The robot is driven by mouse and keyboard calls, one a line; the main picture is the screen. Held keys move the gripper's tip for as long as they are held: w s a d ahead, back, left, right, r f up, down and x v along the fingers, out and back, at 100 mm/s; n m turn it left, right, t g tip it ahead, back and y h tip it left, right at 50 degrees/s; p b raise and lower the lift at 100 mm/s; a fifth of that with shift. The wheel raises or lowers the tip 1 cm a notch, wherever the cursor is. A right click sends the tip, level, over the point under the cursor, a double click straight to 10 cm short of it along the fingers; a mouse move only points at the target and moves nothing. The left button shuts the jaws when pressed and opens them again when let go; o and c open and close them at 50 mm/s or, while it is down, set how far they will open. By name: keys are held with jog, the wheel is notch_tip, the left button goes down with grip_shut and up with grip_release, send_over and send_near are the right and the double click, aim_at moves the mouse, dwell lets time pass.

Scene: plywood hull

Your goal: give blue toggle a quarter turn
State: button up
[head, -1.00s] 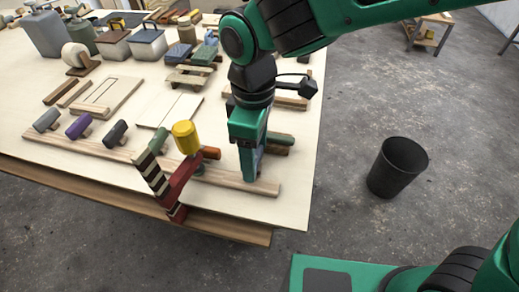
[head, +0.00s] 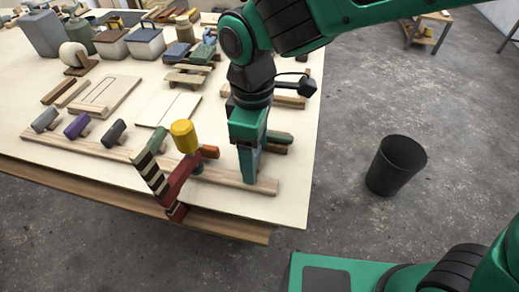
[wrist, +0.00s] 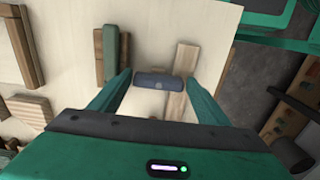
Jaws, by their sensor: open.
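The blue toggle (wrist: 158,80) is a dark slate-blue bar. In the wrist view it lies crosswise between my fingertips, its long side running from one finger towards the other. My gripper (wrist: 160,77) is open around it, with a finger near each end; I cannot tell whether either finger touches. In the head view my gripper (head: 248,165) points down over the right end of the pale wooden strip (head: 262,187), and it hides the toggle there.
Grey (head: 45,120), purple (head: 77,124), dark (head: 114,133) and orange (head: 209,151) toggles stand along the strip to the left. A red clamp with a yellow handle (head: 184,136) stands close left of my gripper. A green bar (head: 279,137) lies behind. A black bin (head: 396,166) stands on the floor.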

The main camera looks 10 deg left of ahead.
aim_at(256, 155)
jog(key=shift+w+a+r, duration=0.15)
jog(key=shift+w, duration=0.15)
jog(key=shift+w+r, duration=0.1)
jog(key=shift+r, duration=0.4)
jog(key=shift+s+r, duration=0.15)
jog(key=shift+r, duration=1.55)
jog(key=shift+s+r, duration=0.15)
jog(key=shift+r, duration=1.5)
jog(key=shift+w+d, duration=0.1)
jog(key=shift+d, duration=0.1)
